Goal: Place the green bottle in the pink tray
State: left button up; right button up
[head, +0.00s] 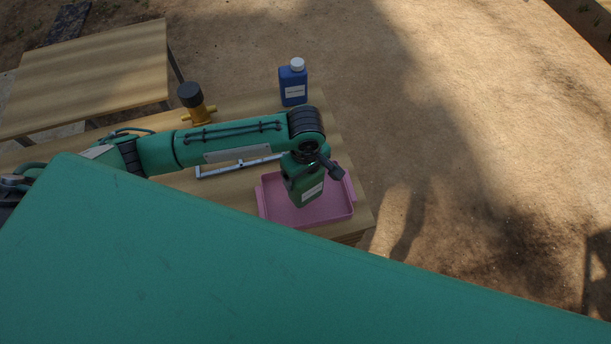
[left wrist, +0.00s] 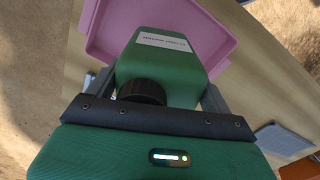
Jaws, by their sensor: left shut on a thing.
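The green bottle (head: 303,192), with a white label, shows over the pink tray (head: 345,205) in the head view. My left gripper (head: 306,170) is shut on the bottle near its top and points down over the tray. In the left wrist view the green bottle (left wrist: 165,60) is between the fingers, its black cap (left wrist: 142,91) toward the gripper. The pink tray (left wrist: 225,40) lies beyond it. I cannot tell whether the bottle's bottom touches the tray floor. My right gripper is in neither view.
A blue bottle (head: 293,84) with a white cap stands at the table's back edge. A yellow valve-like object with a black top (head: 190,96) stands behind my left arm. Another wooden table (head: 90,75) is at the upper left.

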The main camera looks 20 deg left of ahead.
pick_arm(q)
notch_tip(320, 180, down, 3)
jog(key=shift+r, duration=0.15)
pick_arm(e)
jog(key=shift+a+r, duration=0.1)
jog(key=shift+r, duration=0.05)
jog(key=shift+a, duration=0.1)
pick_arm(q)
jog(key=o, duration=1.5)
jog(key=shift+c, duration=0.2)
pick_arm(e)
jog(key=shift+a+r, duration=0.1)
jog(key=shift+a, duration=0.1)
pick_arm(q)
jog(key=shift+r, duration=0.2)
notch_tip(320, 180, up, 12)
jog(key=shift+f+b, duration=0.15)
jog(key=shift+b, duration=0.6)
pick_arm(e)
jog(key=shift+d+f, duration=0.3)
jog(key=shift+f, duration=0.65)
